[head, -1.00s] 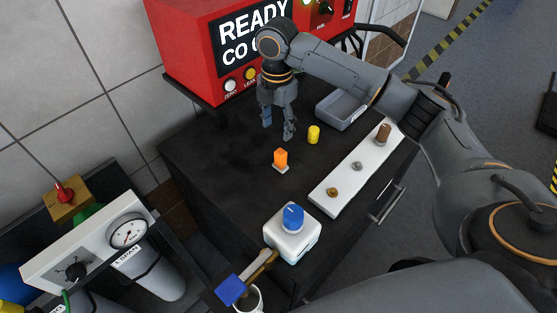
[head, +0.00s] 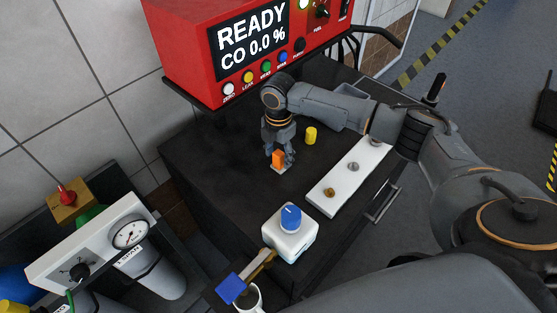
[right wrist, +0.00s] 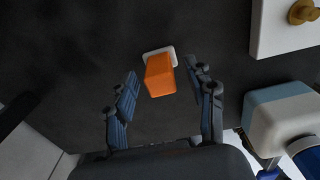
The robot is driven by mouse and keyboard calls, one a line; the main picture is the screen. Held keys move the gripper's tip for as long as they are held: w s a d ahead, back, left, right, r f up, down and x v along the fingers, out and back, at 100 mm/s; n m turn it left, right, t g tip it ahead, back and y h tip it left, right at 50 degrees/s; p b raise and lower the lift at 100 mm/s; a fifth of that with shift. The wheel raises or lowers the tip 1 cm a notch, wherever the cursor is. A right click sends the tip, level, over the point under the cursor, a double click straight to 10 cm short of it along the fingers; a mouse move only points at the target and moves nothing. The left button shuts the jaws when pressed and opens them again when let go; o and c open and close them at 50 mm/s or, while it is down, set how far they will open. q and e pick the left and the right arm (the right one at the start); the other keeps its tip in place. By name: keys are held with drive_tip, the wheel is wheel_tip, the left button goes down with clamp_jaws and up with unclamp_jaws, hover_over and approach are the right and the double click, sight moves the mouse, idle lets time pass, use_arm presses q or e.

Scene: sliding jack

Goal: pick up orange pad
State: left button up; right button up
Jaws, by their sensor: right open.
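The orange pad (head: 278,158) is a small upright orange block on a white base, standing on the black bench top. It also shows in the right wrist view (right wrist: 160,76), a little beyond and between the fingertips. My right gripper (head: 280,155) is open right at the pad, its fingers pointing down. In the right wrist view its two blue-padded fingers (right wrist: 165,85) stand apart, with the pad between their lines and a gap on each side. My left gripper is not in view.
A yellow cylinder (head: 310,136) stands just right of my right gripper. A white strip (head: 343,180) with knobs lies further right. A white block with a blue knob (head: 291,234) stands in front. The red analyser (head: 220,50) is behind. The bench's left part is clear.

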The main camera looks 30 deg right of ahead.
sight(278, 153)
drive_tip(key=c, duration=1.1)
drive_tip(key=shift+c, duration=0.2)
drive_tip(key=shift+r, duration=0.45)
wheel_tip(278, 153, up, 2)
drive_tip(key=shift+r+b, duration=0.15)
drive_tip(key=shift+b, duration=0.45)
drive_tip(key=s+a+r+b, duration=0.1)
drive_tip(key=s+a+r, duration=0.6)
drive_tip(key=a+r, duration=0.3)
drive_tip(key=shift+s+a, duration=0.15)
drive_tip(key=shift+a, duration=0.9)
